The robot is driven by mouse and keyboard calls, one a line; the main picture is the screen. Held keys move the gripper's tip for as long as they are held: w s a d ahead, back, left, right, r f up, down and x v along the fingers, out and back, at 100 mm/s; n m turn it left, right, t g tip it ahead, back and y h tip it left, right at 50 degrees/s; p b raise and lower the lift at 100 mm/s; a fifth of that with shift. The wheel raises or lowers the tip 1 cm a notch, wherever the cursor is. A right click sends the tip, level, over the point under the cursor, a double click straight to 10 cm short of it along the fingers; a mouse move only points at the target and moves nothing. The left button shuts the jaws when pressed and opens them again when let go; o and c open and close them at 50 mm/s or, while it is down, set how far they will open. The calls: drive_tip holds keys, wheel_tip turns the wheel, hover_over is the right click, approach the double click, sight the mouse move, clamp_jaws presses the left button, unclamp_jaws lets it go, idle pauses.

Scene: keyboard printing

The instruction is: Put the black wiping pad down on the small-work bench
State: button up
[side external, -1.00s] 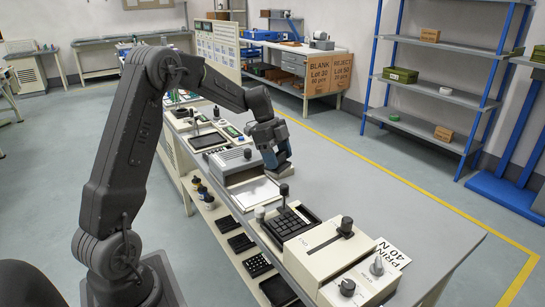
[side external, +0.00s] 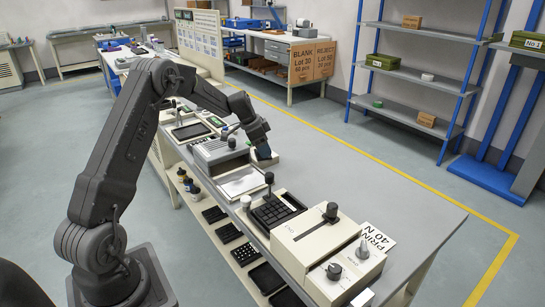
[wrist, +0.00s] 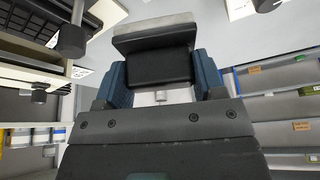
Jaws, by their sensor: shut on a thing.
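My gripper (side external: 264,152) is over the long grey bench (side external: 340,190), just right of the grey box-shaped device. In the wrist view its two blue fingers (wrist: 160,80) are shut on the black wiping pad (wrist: 160,68) from both sides. The pad has a dark body, a wider dark plate and a pale grey face at its far edge.
A grey device with a lever (side external: 220,150), a black keypad (side external: 275,210) and a cream printing machine (side external: 320,250) line the bench's near side. The bench's right half is clear. Behind stand a workbench with BLANK and REJECT cartons (side external: 310,62) and a blue-framed shelf (side external: 420,75).

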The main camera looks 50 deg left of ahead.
drive_tip(key=w+d+f, duration=0.4)
drive_tip(key=w, duration=0.1)
drive_tip(key=w+d+f, duration=0.2)
drive_tip(key=d, duration=0.1)
drive_tip(key=shift+w+f, duration=0.1)
drive_tip(key=shift+w, duration=0.2)
drive_tip(key=shift+d+f, duration=0.1)
drive_tip(key=shift+f, duration=1.9)
drive_tip(key=shift+f, duration=0.2)
drive_tip(key=o, duration=1.1)
